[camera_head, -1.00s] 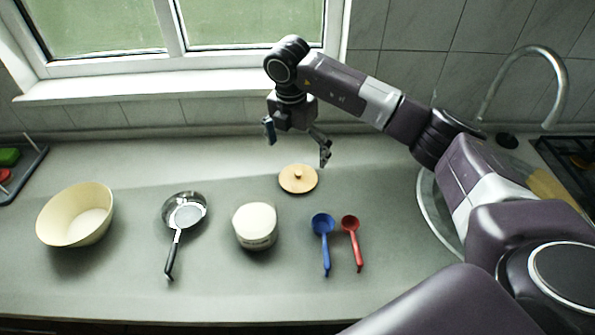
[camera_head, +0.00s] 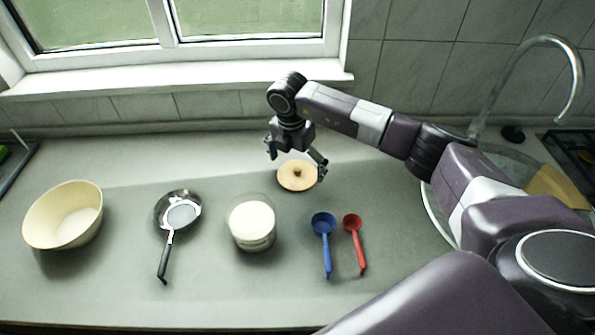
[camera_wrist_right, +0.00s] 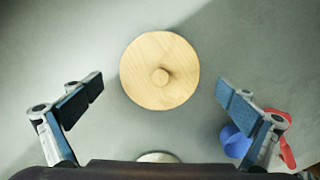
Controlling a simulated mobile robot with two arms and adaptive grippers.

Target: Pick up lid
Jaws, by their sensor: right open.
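The lid (camera_head: 296,177) is a round, light wooden disc with a small knob. It lies flat on the grey counter behind the spoons. In the right wrist view the lid (camera_wrist_right: 160,70) sits ahead of and between the two fingers. My right gripper (camera_head: 296,163) is open and empty, just above and behind the lid in the head view; its fingers (camera_wrist_right: 158,97) are spread wider than the lid in the wrist view. A white pot (camera_head: 252,226) stands in front of the lid, slightly left. My left gripper is not in view.
A blue spoon (camera_head: 324,240) and a red spoon (camera_head: 355,240) lie right of the pot. A small pan (camera_head: 178,212) and a cream bowl (camera_head: 64,215) are to the left. A sink with a tap (camera_head: 540,45) is at the right. The tiled wall is behind.

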